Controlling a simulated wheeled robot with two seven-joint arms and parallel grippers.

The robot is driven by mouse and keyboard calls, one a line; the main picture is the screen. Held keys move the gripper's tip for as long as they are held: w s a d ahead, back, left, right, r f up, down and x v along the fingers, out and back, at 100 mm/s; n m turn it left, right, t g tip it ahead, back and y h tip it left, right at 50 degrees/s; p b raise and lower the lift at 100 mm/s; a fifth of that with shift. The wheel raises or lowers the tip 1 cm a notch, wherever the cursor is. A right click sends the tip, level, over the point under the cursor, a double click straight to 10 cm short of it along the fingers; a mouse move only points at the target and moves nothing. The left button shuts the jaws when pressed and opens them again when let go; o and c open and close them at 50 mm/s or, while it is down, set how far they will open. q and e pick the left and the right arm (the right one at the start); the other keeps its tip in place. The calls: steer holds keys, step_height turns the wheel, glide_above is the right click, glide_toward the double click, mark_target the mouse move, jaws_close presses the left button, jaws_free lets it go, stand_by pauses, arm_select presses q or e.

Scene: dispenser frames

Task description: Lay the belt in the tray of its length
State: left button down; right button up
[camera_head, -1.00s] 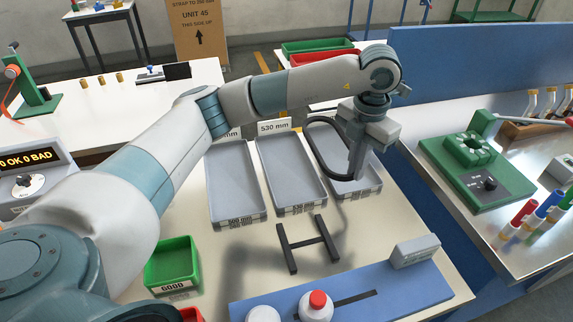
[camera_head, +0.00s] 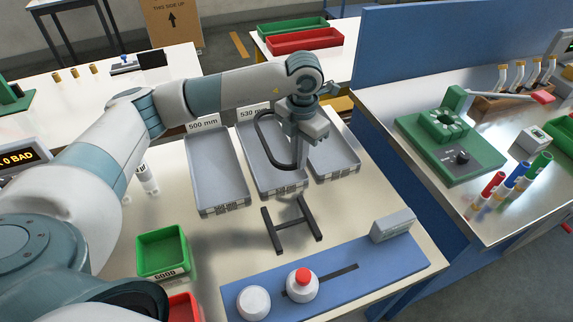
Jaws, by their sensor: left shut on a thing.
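My left gripper (camera_head: 300,163) points down and is shut on a black belt (camera_head: 262,130), which hangs as a curved loop on its left side. The gripper and belt show over the right part of the middle tray, labelled 530 mm (camera_head: 266,187); their height above it is hard to tell. The grey tray labelled 500 mm (camera_head: 219,175) is to the left and looks empty. A third grey tray (camera_head: 340,160) is to the right, its top label hidden behind my arm. My right gripper is not in view.
A black H-shaped stand (camera_head: 290,225) is in front of the trays. A blue board (camera_head: 370,275) with a red-topped white button (camera_head: 303,284) lies at the front. A green bin (camera_head: 162,250) is at front left. A blue partition (camera_head: 440,50) rises at the right.

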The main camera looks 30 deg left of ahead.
mark_target(286, 179)
arm_select(q)
steer(key=a, duration=0.1)
steer(key=a+f, duration=0.2)
steer(key=shift+s+a+p, duration=0.1)
steer(key=shift+s+p, duration=0.3)
step_height(286, 179, down, 3)
steer(key=shift+f+p, duration=0.2)
steer(key=shift+p, duration=0.8)
steer(key=shift+f, duration=0.2)
